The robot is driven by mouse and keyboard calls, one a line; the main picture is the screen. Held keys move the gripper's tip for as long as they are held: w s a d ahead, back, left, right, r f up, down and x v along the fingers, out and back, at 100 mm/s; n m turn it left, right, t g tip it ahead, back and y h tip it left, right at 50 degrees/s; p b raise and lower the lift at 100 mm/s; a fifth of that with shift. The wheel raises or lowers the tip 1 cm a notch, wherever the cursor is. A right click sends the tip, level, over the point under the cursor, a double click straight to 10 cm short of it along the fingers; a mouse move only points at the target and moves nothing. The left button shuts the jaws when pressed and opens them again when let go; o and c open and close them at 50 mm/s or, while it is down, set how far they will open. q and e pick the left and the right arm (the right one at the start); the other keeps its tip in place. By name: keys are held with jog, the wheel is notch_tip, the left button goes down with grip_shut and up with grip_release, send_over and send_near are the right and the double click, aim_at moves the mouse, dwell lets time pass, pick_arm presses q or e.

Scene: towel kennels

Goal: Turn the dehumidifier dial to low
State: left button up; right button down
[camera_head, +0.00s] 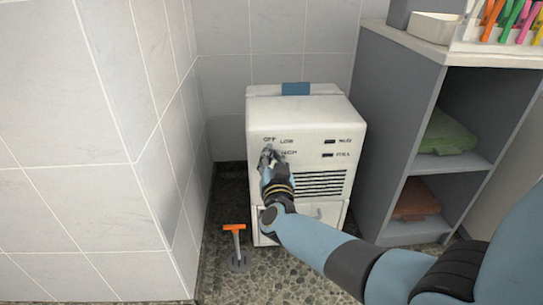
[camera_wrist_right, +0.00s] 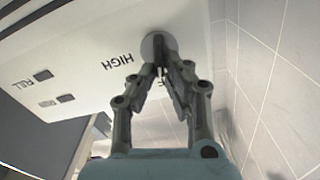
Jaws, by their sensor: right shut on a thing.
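The white dehumidifier (camera_head: 305,108) stands on the floor against the back wall. Its front carries the printed words OFF, LOW and HIGH around the dial. My right gripper (camera_head: 268,156) is at the front panel and hides most of the dial in the head view. In the right wrist view the grey round dial (camera_wrist_right: 150,43) shows beside the word HIGH, and my right gripper (camera_wrist_right: 161,72) is shut on its grip. The dial's exact setting is hidden by the fingers. My left gripper is not in view.
A tiled wall corner (camera_head: 160,150) stands close on the left. A grey shelf unit (camera_head: 395,130) with folded green (camera_head: 448,132) and brown (camera_head: 415,200) cloths stands on the right.

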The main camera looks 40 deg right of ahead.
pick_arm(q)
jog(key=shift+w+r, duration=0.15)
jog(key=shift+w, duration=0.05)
pick_arm(e)
jog(key=m, duration=0.5)
jog(key=shift+s+d+f+m, duration=0.25)
jog(key=shift+d+f+m, duration=0.05)
jog(key=shift+m, duration=0.1)
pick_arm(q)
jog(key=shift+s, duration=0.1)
pick_arm(e)
jog(key=c, duration=1.4)
grip_release()
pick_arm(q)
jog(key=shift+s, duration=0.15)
pick_arm(e)
jog(key=v, duration=1.2)
